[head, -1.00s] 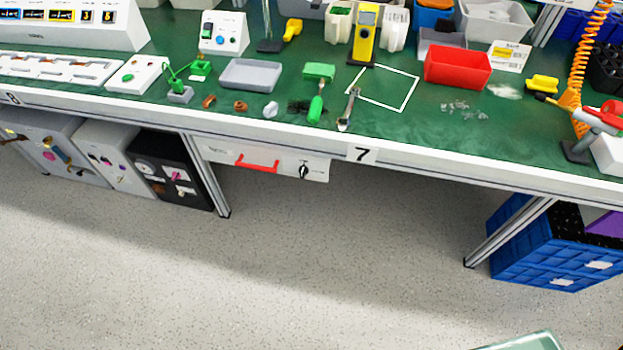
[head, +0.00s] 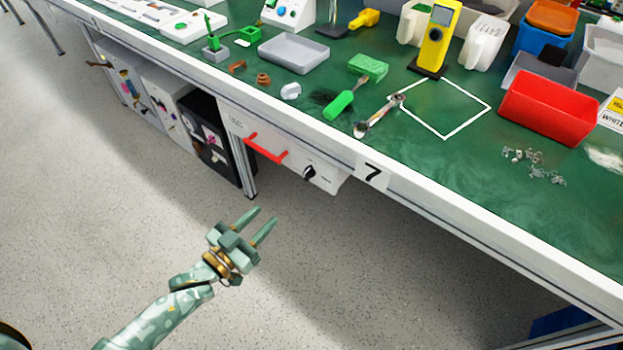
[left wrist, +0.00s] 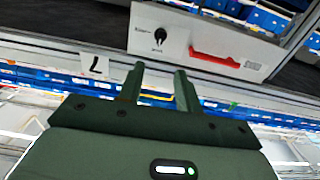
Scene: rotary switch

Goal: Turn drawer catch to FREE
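The drawer catch is a black rotary knob (head: 309,172) on the white drawer front (head: 326,178) under the bench. It also shows in the left wrist view as a black knob (left wrist: 160,37), upside down, with small print beside it too small to read. A red drawer handle (head: 265,149) is to its left in the head view. My left gripper (head: 260,220) is open and empty, below and left of the knob, apart from the drawer. In the left wrist view its two fingers (left wrist: 159,75) point toward the drawer front with a gap between them. My right gripper is out of view.
The green bench top (head: 420,185) overhangs the drawer, with a number 7 label (head: 372,174) on its edge. A bench leg (head: 243,168) and a black panel box (head: 205,135) stand left of the drawer. The floor before the drawer is clear.

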